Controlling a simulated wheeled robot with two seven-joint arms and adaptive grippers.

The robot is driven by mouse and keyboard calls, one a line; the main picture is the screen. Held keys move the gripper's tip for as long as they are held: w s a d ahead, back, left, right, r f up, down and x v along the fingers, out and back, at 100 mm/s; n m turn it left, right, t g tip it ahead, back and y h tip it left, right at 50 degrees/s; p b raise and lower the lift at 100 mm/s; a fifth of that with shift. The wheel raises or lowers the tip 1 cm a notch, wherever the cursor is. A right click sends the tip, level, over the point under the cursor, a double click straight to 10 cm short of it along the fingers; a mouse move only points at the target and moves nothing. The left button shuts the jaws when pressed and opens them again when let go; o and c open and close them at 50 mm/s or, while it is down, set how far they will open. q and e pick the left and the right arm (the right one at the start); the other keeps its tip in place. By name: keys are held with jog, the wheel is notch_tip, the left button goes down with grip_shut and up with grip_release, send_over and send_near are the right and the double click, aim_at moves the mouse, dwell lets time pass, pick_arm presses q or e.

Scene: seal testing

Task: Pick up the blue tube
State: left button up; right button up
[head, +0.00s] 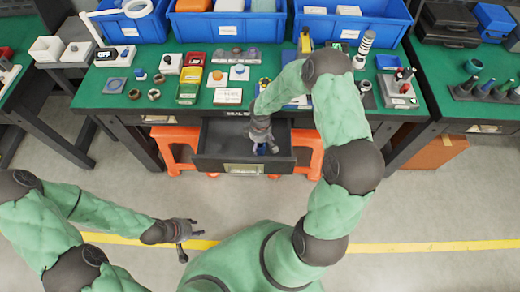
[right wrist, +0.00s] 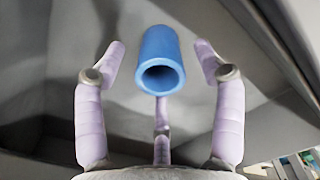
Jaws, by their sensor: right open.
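The blue tube (right wrist: 160,60) shows in the right wrist view, a short hollow cylinder with its open end towards the camera. In the head view a small part of it (head: 262,149) shows inside the open drawer (head: 213,145), partly hidden by my right gripper. My right gripper (head: 266,143) reaches down into the drawer. In the right wrist view its fingers (right wrist: 160,75) are open and spread around the tube, with gaps on both sides. My left gripper (head: 195,230) is over the floor at lower left, away from the drawer; its finger state is unclear.
The green workbench (head: 130,100) above the drawer carries several parts and blue bins (head: 227,22). Drawer walls (right wrist: 270,60) stand close around my right gripper. Orange stools (head: 175,140) are under the bench. The floor in front is clear.

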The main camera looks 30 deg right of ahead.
jog(key=shift+f, duration=0.55)
jog(key=c, duration=1.2)
